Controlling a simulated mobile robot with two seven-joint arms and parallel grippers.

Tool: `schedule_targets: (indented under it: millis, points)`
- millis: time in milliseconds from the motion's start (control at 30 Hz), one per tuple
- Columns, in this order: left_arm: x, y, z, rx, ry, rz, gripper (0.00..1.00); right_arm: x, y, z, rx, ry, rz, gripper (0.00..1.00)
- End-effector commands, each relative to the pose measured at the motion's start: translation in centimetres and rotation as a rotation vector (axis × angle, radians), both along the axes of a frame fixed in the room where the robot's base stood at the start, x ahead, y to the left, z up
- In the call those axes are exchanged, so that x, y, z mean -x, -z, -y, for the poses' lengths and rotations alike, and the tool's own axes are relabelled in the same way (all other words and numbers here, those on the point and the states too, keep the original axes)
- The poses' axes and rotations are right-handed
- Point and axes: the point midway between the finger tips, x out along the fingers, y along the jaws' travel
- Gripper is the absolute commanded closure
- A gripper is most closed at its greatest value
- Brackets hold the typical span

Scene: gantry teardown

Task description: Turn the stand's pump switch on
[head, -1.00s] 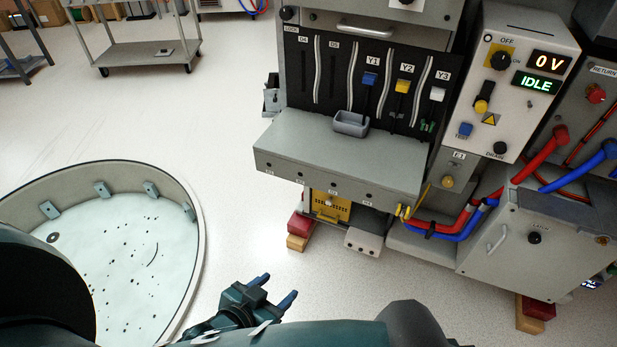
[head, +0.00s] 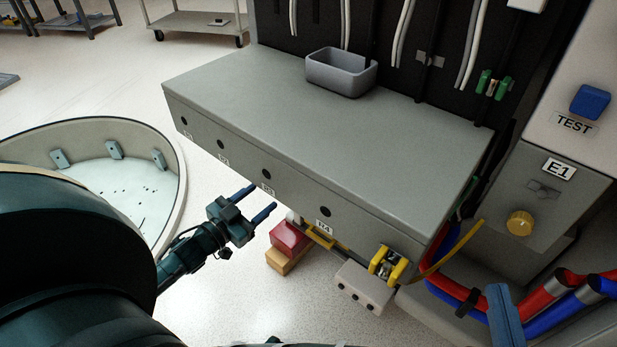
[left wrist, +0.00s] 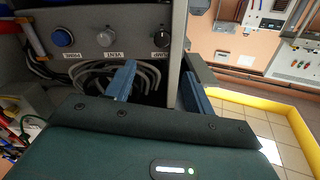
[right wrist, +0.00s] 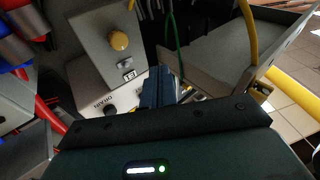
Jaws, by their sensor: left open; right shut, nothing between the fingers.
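The pump switch (left wrist: 162,40) is a dark knob at the right end of a grey panel in the left wrist view, beside its PUMP label. A grey VENT knob (left wrist: 106,37) and a blue PRIME button (left wrist: 63,38) sit to its left. My left gripper (left wrist: 160,88) is open and empty; its two blue fingers lie below the panel's knobs in the picture, apart from the switch. The head view shows this gripper (head: 261,201) in front of the grey bench; the switch is not visible there. My right gripper (right wrist: 160,82) is shut and empty, near the yellow knob's panel.
The grey bench (head: 300,110) carries a small grey bin (head: 341,72). A yellow knob (head: 520,223) sits under the E1 label. Red and blue hoses (head: 560,295) run at the lower right.

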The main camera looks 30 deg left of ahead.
Motion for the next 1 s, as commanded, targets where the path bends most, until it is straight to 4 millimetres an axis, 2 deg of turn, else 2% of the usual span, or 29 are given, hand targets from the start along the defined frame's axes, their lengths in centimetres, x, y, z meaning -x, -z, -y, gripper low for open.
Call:
schedule_targets:
  millis: [33, 167, 267, 467, 700, 833, 1000]
  points:
    - [-0.1, 0.6, -0.3, -0.003, 0.001, 0.006, 0.46, 0.1, 0.4, -0.1, -0.003, -0.003, 0.009, 1.0]
    - [-1.0, 0.4, -0.3, -0.003, 0.004, 0.014, 0.46, 0.1, 0.3, -0.1, -0.012, -0.008, 0.017, 1.0]
    - [-2.5, 0.4, -0.1, -0.002, 0.005, 0.017, 0.46, 0.1, 0.3, -0.2, -0.024, -0.014, 0.018, 1.0]
    - [-6.7, 0.5, 0.7, -0.004, 0.004, 0.017, 0.46, 0.1, 0.4, -0.4, -0.058, -0.031, 0.032, 1.0]
    - [-11.0, 0.5, 1.5, -0.004, 0.003, 0.014, 0.46, -0.7, -1.5, -0.2, -0.053, -0.044, 0.172, 1.0]
    - [-12.4, 0.5, 1.7, -0.003, 0.003, 0.011, 0.46, -0.8, -2.3, -0.1, -0.046, -0.045, 0.227, 1.0]
    - [-13.1, 0.3, 1.8, -0.002, 0.002, 0.01, 0.46, -0.9, -2.9, -0.1, -0.042, -0.047, 0.259, 1.0]
